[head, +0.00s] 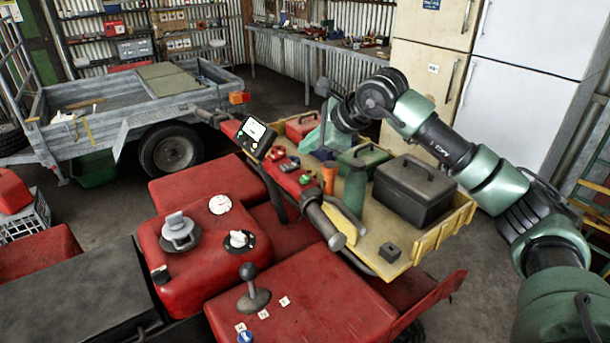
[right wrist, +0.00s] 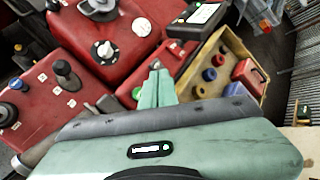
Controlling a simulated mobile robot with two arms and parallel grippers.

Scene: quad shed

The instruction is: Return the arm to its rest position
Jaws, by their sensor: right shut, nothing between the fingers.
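My right arm (head: 490,180) comes in from the lower right of the head view and reaches up and left over the far end of a yellow tray. My right gripper (head: 312,142) hangs there, pale green and partly hidden by its own wrist. In the right wrist view its fingers (right wrist: 156,88) are together, with nothing between them. They appear above the red quad and the tray, apart from both as far as I can tell. My left gripper is not in view.
The yellow tray (head: 458,222) holds a dark toolbox (head: 414,190), a green bottle (head: 355,190), an orange item (head: 329,178) and a red box (head: 302,126). The red quad (head: 310,300) fills the front. A grey trailer (head: 110,130) stands left; fridges (head: 535,110) stand right.

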